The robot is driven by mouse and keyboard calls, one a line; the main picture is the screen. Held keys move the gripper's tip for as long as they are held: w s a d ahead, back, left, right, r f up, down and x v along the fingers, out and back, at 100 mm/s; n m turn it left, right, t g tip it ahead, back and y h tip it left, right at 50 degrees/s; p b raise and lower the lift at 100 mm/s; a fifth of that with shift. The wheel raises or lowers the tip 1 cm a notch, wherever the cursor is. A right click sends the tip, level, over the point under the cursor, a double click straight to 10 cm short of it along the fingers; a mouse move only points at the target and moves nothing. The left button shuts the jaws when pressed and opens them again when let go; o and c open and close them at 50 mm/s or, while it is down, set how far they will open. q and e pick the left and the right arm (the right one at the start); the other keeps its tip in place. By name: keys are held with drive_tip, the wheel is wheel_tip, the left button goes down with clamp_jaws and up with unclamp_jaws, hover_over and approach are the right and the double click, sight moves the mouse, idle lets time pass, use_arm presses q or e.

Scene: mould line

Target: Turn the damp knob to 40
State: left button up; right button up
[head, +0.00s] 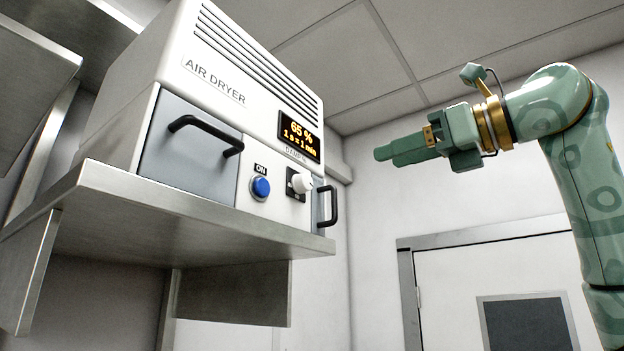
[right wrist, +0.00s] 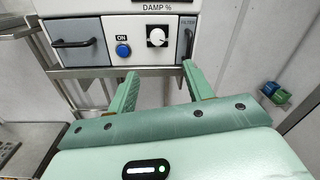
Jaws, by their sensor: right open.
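The air dryer (head: 215,60) is a white box on a metal shelf. Its damp knob (head: 302,182) is a white round knob on a black plate, below a lit display (head: 299,136) that reads 65 %. The knob also shows in the right wrist view (right wrist: 157,37), ahead of and between the fingers. My right gripper (head: 385,155) is to the right of the dryer in the head view, apart from the knob. Its two green fingers (right wrist: 158,80) are spread and empty in the right wrist view. My left gripper is in neither view.
A blue ON button (head: 260,188) sits left of the knob. A black handle (head: 206,136) is on the grey drawer, and the filter handle (head: 328,206) is right of the knob. The metal shelf (head: 190,205) juts out below. Free air lies between gripper and dryer.

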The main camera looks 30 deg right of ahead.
approach(308, 182)
drive_tip(key=p+x, duration=0.2)
drive_tip(key=x, duration=0.5)
drive_tip(key=shift+w+p, duration=0.1)
drive_tip(key=shift+p, duration=0.2)
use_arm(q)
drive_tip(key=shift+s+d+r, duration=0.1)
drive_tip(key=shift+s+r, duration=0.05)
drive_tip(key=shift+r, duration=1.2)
use_arm(e)
drive_tip(key=shift+w+a, duration=0.15)
drive_tip(key=shift+w, duration=0.3)
drive_tip(key=c, duration=1)
